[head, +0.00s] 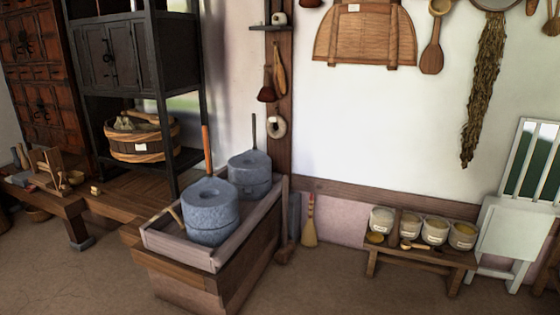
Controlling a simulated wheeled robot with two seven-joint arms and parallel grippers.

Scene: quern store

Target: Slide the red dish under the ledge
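I cannot pick out a red dish for certain. I cannot tell which surface is the ledge. A small dark wall shelf (262,28) is at the upper middle. Neither of my grippers is in view.
Two grey stone querns (210,212) (250,172) stand in a wooden trough (180,252) at centre. A dark shelf unit holds a round basket (142,142). Several labelled bowls stand on a small bench (420,257) at right. The floor (350,290) in front is clear.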

